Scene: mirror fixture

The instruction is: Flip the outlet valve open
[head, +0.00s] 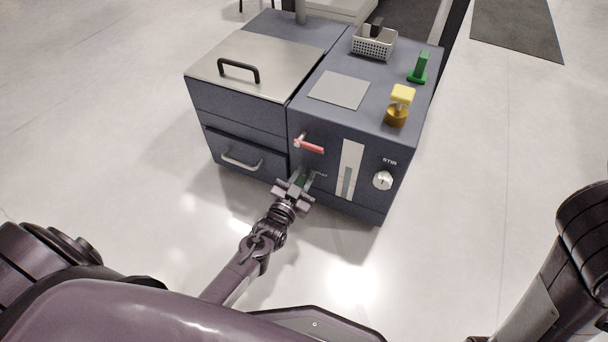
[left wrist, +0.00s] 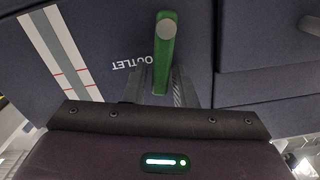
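The outlet valve's green handle (left wrist: 166,48) sticks out from the dark blue front panel, beside the upside-down word OUTLET (left wrist: 133,62) in the left wrist view. My left gripper (left wrist: 161,88) is at the handle, with one finger on each side of it. In the head view the left gripper (head: 299,182) is low on the front of the cabinet and hides most of the green handle. I cannot tell whether the fingers press on the handle or stand slightly apart from it. My right gripper is out of view.
Above the outlet on the cabinet (head: 365,108) is a red lever (head: 310,146). To the right are a striped gauge (head: 350,168) and the STIR knob (head: 382,181). A drawer handle (head: 241,163) is at left. A yellow-topped knob (head: 400,102) and basket (head: 374,43) are on top.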

